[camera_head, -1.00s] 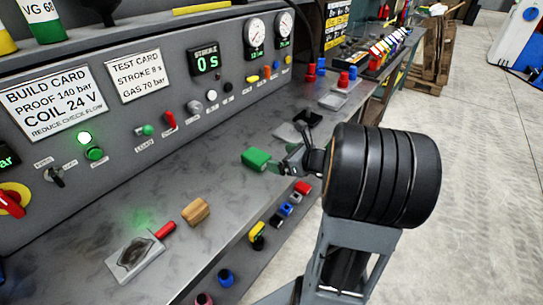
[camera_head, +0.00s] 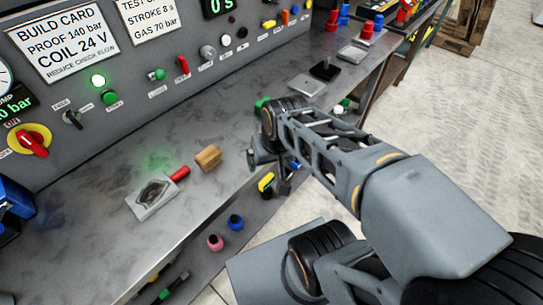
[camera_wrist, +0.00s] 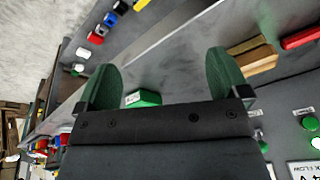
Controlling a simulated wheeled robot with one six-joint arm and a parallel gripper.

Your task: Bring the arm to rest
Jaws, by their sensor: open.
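My gripper (camera_head: 268,168) is at the front edge of the bench in the head view, pointing down, partly hidden by my wrist. In the wrist view my gripper (camera_wrist: 165,80) shows two green fingers spread wide, with nothing held between them. My arm reaches in from the lower right of the head view. A green block (camera_head: 261,104) lies on the grey bench (camera_head: 215,128), partly covered by my wrist. The green block (camera_wrist: 144,98) also shows in the wrist view beyond the gripper body, apart from the fingers.
The control panel (camera_head: 140,75) with knobs stands behind. Coloured plugs, including a yellow one (camera_head: 266,182), line the front face. Bare bench lies around the wooden block.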

